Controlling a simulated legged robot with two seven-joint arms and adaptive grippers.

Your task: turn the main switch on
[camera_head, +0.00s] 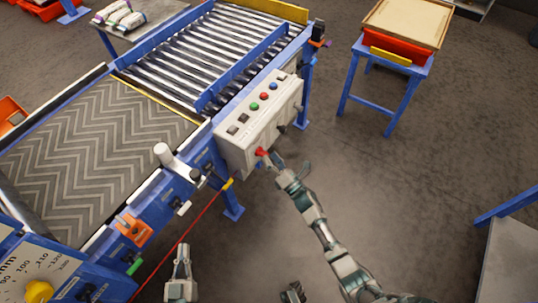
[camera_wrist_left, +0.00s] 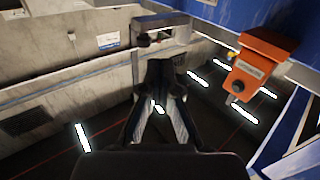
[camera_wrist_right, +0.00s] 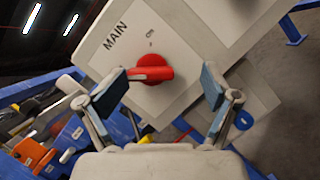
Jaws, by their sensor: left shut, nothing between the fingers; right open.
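In the head view the red switch (camera_head: 261,152) is on the lower front of the grey control box (camera_head: 262,120). My right gripper (camera_wrist_right: 172,88) is open, its two blue-padded fingers on either side of the knob; whether they touch it cannot be told. In the head view the right gripper (camera_head: 283,163) is at the box front. My left gripper (camera_head: 181,255) is shut and empty, low and away from the box.
A belt conveyor (camera_head: 90,150) and a roller conveyor (camera_head: 205,50) stand left of and behind the box. A blue stand (camera_head: 390,70) with a red tray is at the back right. An orange box (camera_wrist_left: 262,65) shows in the left wrist view.

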